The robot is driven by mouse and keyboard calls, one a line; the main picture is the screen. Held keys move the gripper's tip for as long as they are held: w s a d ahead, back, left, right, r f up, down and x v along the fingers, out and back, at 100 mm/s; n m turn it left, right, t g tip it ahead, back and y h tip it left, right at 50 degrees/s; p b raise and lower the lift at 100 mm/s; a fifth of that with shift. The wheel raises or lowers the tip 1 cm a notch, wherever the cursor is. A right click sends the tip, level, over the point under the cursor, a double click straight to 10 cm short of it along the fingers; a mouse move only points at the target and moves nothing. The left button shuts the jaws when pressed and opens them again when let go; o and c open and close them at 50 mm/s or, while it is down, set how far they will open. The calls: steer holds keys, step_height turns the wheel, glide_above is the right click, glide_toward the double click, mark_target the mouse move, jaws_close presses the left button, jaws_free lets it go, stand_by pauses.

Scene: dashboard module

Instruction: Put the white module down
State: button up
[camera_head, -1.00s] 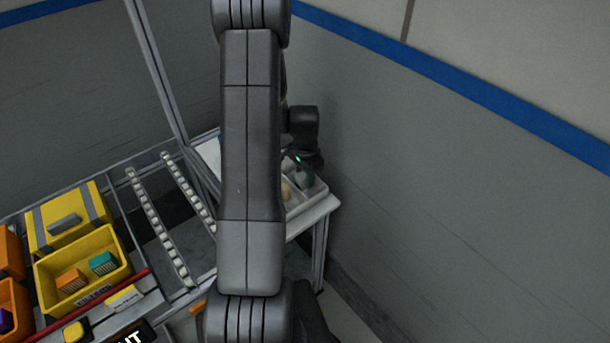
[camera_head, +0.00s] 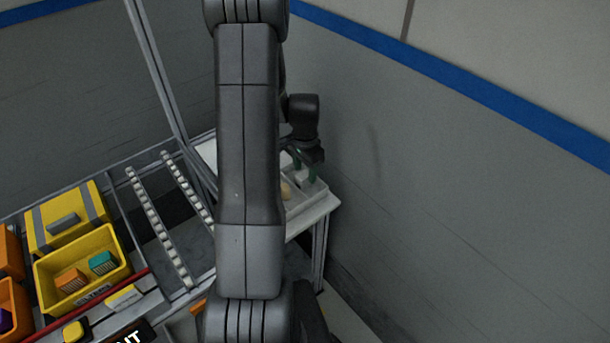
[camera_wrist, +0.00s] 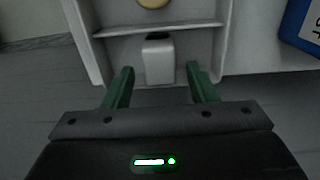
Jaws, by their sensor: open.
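The white module (camera_wrist: 158,60) stands in the near compartment of a pale divided tray (camera_wrist: 90,45) in the wrist view. It is a small light block with a dark top part. My gripper (camera_wrist: 160,82) is open, with its green fingers to the left and right of the module's near end and a gap on each side. In the head view my gripper (camera_head: 305,166) is over the right end of the tray (camera_head: 318,193), and the module is hard to make out there.
The tray rests on a white table (camera_head: 325,208) close to the grey wall (camera_head: 430,180). A round tan item (camera_wrist: 152,3) lies in the neighbouring compartment. A blue box (camera_wrist: 299,25) is at the right. Yellow bins (camera_head: 85,265) and a roller rack (camera_head: 160,232) stand at the left.

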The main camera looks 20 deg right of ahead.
mark_target(305, 173)
step_height(305, 173, up, 9)
stand_by(0.3)
